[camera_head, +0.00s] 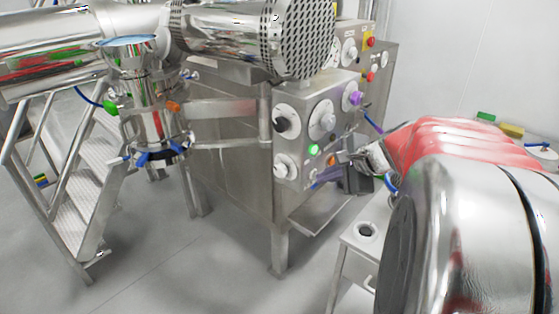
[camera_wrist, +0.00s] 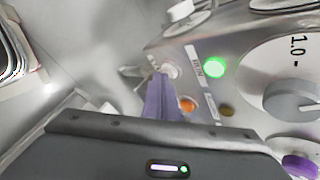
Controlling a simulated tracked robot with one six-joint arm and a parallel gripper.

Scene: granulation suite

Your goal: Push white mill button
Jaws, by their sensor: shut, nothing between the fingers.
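In the wrist view a small white button (camera_wrist: 170,70) sits on the grey steel control panel, beside a lit green button (camera_wrist: 214,68) and above an orange button (camera_wrist: 187,104). My gripper (camera_wrist: 160,82) has purple fingers, closed together with nothing between them. Their tips are right at the white button's lower left edge and partly cover it. I cannot tell whether they touch it. In the head view the panel (camera_head: 300,103) is in the middle, with the green button (camera_head: 313,150) lit and the orange button (camera_head: 331,161) near my gripper. The white button is hard to make out there.
A white knob (camera_wrist: 180,10), a large dial (camera_wrist: 290,98) marked 1.0 and a purple knob (camera_wrist: 299,164) are on the same panel. A perforated steel drum (camera_head: 300,38) overhangs it. Metal steps (camera_head: 75,200) stand left. The floor (camera_head: 190,270) in front is clear.

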